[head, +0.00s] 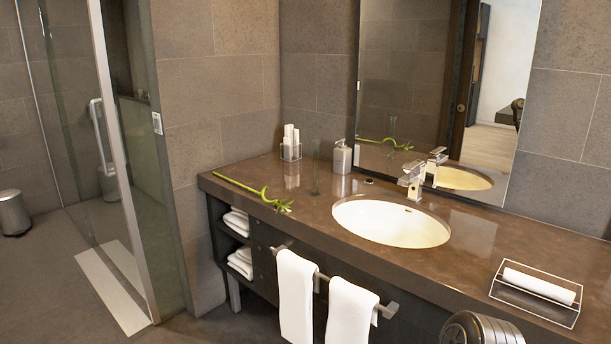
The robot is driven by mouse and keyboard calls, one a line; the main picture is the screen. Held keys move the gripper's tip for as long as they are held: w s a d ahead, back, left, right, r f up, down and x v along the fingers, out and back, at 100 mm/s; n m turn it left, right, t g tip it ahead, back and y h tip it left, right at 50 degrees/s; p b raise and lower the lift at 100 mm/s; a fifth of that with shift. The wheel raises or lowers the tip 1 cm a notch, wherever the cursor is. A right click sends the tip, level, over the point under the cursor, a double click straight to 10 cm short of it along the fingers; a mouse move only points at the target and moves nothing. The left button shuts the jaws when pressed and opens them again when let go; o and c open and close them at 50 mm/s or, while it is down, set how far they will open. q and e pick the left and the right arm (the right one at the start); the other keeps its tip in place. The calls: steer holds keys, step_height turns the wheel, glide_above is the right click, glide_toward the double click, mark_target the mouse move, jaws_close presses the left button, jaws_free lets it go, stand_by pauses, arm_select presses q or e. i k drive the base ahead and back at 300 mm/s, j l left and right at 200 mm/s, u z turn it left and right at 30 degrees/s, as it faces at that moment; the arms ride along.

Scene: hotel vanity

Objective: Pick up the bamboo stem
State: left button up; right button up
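The bamboo stem (250,190) is thin and green. It lies on the left part of the brown vanity counter (330,215), near the front edge. It runs from the back left towards the front right, and its leafy end (284,206) is close to the front edge, left of the sink. Its reflection shows in the mirror. Neither of my grippers is in view, and nothing is touching the stem.
A clear glass vase (315,172) stands behind the stem, near a holder with white rolls (291,145) and a soap dispenser (342,158). The sink (391,223) is to the right. White towels (295,296) hang on a front rail. A wire tray (535,290) sits far right.

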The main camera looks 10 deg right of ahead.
mark_target(277, 202)
steer(key=i+j+z, duration=0.1)
steer(key=z, duration=0.3)
steer(key=i+j+z, duration=0.2)
steer(key=z, duration=0.2)
steer(key=i+j+z, duration=0.15)
steer(key=z, duration=0.25)
steer(key=i+j+z, duration=0.1)
steer(key=j, duration=0.35)
steer(key=i+j, duration=0.2)
steer(key=j, duration=0.25)
steer(key=i+j+z, duration=0.15)
steer(key=j, duration=0.3)
steer(key=i+j+z, duration=0.1)
steer(key=j, duration=0.35)
steer(key=i+j+z, duration=0.1)
steer(key=j, duration=0.35)
steer(key=i+j, duration=0.1)
steer(key=j, duration=0.4)
steer(key=z, duration=0.05)
